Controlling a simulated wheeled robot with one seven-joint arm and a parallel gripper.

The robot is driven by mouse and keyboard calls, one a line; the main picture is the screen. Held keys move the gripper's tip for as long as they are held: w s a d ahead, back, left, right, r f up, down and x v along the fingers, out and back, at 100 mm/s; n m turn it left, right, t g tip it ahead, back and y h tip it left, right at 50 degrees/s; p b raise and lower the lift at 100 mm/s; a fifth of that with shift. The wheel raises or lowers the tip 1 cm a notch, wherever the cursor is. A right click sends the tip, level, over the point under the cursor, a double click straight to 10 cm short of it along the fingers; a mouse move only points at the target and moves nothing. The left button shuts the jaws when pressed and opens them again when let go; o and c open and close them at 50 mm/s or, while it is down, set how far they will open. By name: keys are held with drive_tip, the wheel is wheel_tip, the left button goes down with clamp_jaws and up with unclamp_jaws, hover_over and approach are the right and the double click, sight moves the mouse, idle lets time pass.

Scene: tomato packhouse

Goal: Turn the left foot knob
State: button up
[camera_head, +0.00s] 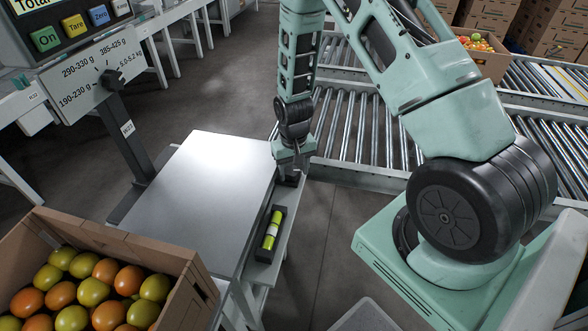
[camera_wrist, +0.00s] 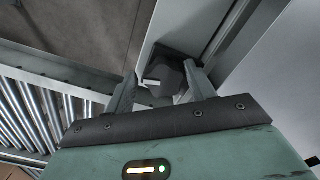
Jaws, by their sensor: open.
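A dark foot knob (camera_wrist: 168,72) with a small pale mark sits by a dark block on a light ledge. In the wrist view it lies between the two fingers of my gripper (camera_wrist: 160,76), which is open; I cannot tell whether a finger touches it. In the head view my gripper (camera_head: 289,165) points down at the far right corner of the weighing scale's bare metal plate (camera_head: 205,185). There the knob is mostly hidden by my gripper. A yellow-green spirit level (camera_head: 271,232) lies in a black holder on the ledge right of the plate.
A cardboard box (camera_head: 165,253) of tomatoes stands at the front left. The scale's display post (camera_head: 125,125) has a dial and coloured buttons. A roller conveyor (camera_head: 365,130) runs behind my arm, with another tomato box (camera_head: 490,62) on it.

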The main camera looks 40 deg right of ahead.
sight(294, 170)
drive_tip(key=shift+w+a, duration=0.15)
drive_tip(key=shift+a, duration=0.15)
drive_tip(key=n+b, duration=0.1)
drive_tip(key=n, duration=0.3)
drive_tip(key=shift+d+f+b, duration=0.1)
drive_tip(key=shift+f+b, duration=0.05)
drive_tip(key=shift+b, duration=0.15)
drive_tip(key=n+b, duration=0.1)
drive_tip(key=n, duration=0.2)
drive_tip(key=shift+d+n, duration=0.15)
drive_tip(key=shift+n, duration=0.25)
drive_tip(key=n+b, duration=0.1)
drive_tip(key=n, duration=0.2)
drive_tip(key=shift+d+n, duration=0.15)
drive_tip(key=shift+n, duration=0.25)
drive_tip(key=n+b, duration=0.1)
drive_tip(key=n, duration=0.2)
drive_tip(key=shift+w+d+n, duration=0.1)
drive_tip(key=shift+n, duration=0.3)
wheel_tip(294, 170, up, 18)
drive_tip(key=p, duration=0.5)
drive_tip(key=s+a+r+m+p, duration=0.1)
drive_tip(key=s+a+r+p, duration=0.4)
drive_tip(key=a+r, duration=0.5)
drive_tip(key=shift+s+a+m, duration=0.3)
drive_tip(key=shift+s+a, duration=0.6)
drive_tip(key=shift+a, duration=0.9)
